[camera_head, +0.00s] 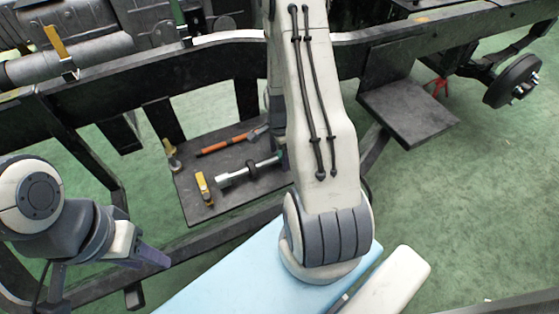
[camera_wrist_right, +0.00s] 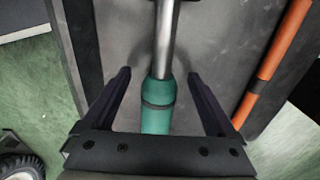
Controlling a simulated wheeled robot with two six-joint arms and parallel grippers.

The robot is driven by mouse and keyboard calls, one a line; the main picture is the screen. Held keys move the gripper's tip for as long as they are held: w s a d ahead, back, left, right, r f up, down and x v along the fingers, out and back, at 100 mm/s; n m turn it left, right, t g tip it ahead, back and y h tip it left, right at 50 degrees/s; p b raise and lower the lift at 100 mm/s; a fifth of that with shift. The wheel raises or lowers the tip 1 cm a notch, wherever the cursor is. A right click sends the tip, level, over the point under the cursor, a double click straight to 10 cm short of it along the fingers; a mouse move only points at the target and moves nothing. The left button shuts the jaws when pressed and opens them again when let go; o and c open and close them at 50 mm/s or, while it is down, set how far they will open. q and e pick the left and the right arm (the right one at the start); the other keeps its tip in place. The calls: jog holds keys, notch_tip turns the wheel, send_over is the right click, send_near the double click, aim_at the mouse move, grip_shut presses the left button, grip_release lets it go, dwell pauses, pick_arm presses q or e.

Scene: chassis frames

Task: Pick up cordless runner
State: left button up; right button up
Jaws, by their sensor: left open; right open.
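The long tool with a silver shaft and teal grip, which I take for the cordless runner (camera_head: 238,178), lies on a dark grey shelf (camera_head: 224,200) in the head view. Its teal end is partly hidden by my right arm there. In the right wrist view its teal grip (camera_wrist_right: 158,105) lies between the fingers of my right gripper (camera_wrist_right: 158,75). These fingers are open, with a gap visible on both sides of the tool. In the head view my right gripper is hidden behind its arm. My left gripper (camera_head: 150,258) is open and empty at the lower left, away from the shelf.
An orange-handled tool (camera_head: 226,143) lies beside the runner on the shelf. Yellow-handled tools (camera_head: 203,188) are at the shelf's left side. Black chassis rails (camera_head: 190,70) run behind and around the shelf. A second dark plate (camera_head: 408,108) is empty at the right. Green floor lies below.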

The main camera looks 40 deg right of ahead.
grip_shut()
jog(key=shift+r, duration=0.1)
dwell(0.3)
